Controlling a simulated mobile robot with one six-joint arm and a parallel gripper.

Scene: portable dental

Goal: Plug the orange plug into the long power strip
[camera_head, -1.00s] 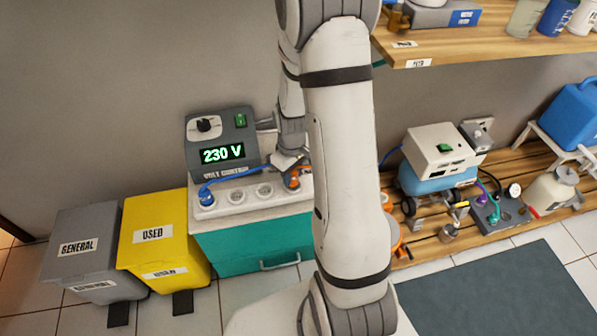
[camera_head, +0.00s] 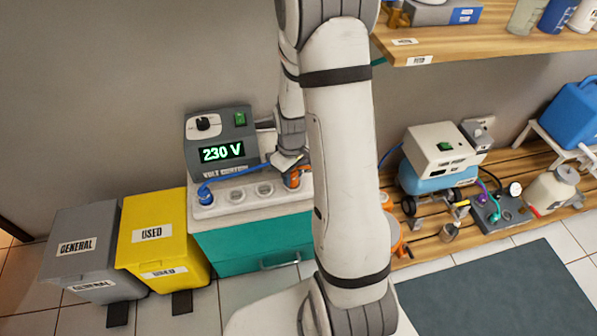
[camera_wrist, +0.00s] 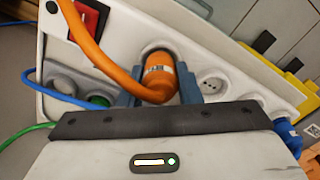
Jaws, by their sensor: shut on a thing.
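The orange plug (camera_wrist: 160,72) with its orange cable sits between the two blue-grey fingers of my gripper (camera_wrist: 157,88), which is shut on it. The plug is at a round socket of the long white power strip (camera_wrist: 226,58); I cannot tell how deep it sits. In the head view, the strip (camera_head: 225,208) lies on the teal cabinet below the voltage unit. The orange plug (camera_head: 292,180) shows at its right part, under my gripper (camera_head: 290,172). A blue plug (camera_head: 205,194) stands in the strip's left end. Empty sockets (camera_head: 237,195) lie between the two plugs.
The voltage unit (camera_head: 222,147) reading 230 V stands behind the strip. A red switch (camera_wrist: 88,20) and the orange cable are close to my gripper. Grey (camera_head: 85,245) and yellow (camera_head: 150,235) bins stand left of the teal cabinet (camera_head: 250,243). Equipment fills the wooden bench at right.

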